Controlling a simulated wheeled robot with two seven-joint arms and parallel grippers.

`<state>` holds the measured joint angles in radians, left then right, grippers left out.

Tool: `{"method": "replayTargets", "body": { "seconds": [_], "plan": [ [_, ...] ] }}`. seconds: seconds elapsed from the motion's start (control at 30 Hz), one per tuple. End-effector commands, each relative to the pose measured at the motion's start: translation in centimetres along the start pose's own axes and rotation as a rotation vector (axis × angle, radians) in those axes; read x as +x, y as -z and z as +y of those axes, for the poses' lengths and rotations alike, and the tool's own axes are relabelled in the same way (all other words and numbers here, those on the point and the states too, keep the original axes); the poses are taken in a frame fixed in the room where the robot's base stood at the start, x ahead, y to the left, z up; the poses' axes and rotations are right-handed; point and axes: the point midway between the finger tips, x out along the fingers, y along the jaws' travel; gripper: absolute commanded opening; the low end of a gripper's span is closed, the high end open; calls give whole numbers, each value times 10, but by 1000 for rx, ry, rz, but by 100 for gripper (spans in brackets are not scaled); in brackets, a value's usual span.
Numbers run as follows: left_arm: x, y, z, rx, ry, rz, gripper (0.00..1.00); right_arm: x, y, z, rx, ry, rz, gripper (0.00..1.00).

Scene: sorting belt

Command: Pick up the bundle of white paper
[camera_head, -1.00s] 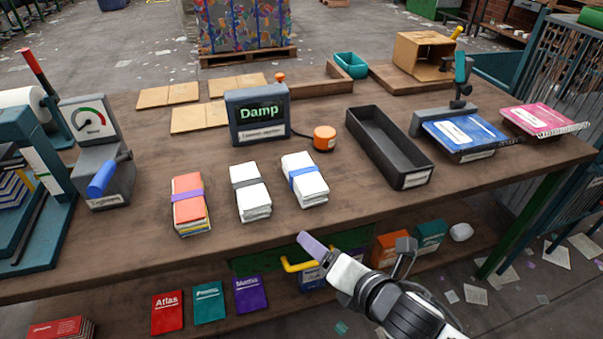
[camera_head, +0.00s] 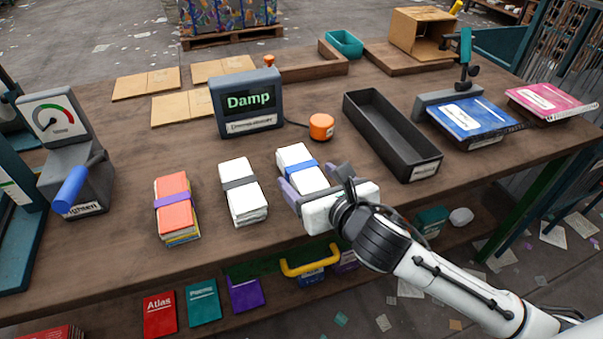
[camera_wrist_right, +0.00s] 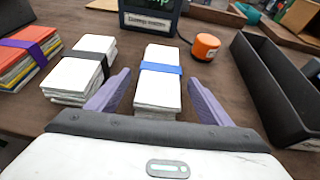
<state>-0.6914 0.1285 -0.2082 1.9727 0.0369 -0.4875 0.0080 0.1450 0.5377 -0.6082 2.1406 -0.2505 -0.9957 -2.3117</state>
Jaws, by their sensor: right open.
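Two bundles of white paper lie on the wooden bench. One has a blue band (camera_head: 301,166) and also shows in the right wrist view (camera_wrist_right: 158,86). The other has a dark grey band (camera_head: 242,190) and lies to its left, also in the right wrist view (camera_wrist_right: 80,72). My right gripper (camera_head: 313,182) is open at the near end of the blue-banded bundle. In the right wrist view its purple fingers (camera_wrist_right: 159,84) stand on either side of this bundle, with small gaps showing. My left gripper is not in view.
A colourful bundle with a purple band (camera_head: 175,208) lies further left. Behind stand a "Damp" display (camera_head: 248,103) and an orange button (camera_head: 321,127). A long black tray (camera_head: 391,135) is close on the right.

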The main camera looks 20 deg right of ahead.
Motion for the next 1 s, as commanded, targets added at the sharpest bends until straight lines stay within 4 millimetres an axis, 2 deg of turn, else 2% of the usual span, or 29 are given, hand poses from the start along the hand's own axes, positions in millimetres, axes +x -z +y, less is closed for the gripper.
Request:
{"method": "replayTargets", "body": {
  "seconds": [0.2, 0.3, 0.57, 0.87, 0.9, 1.0],
  "plan": [
    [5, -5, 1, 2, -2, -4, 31, 34, 2, 0, 4, 2, 0, 73],
    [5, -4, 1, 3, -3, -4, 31, 43, 1, 0, 2, 0, 0, 73],
    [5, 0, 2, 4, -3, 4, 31, 46, 1, 0, 2, 0, 1, 73],
    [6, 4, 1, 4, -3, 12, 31, 46, 1, 0, 1, 0, 1, 24],
    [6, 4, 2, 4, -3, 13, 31, 45, 0, 0, 2, -1, -2, 21],
    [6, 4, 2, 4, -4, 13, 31, 45, 0, 0, 2, -1, -2, 21]
  ]
}}
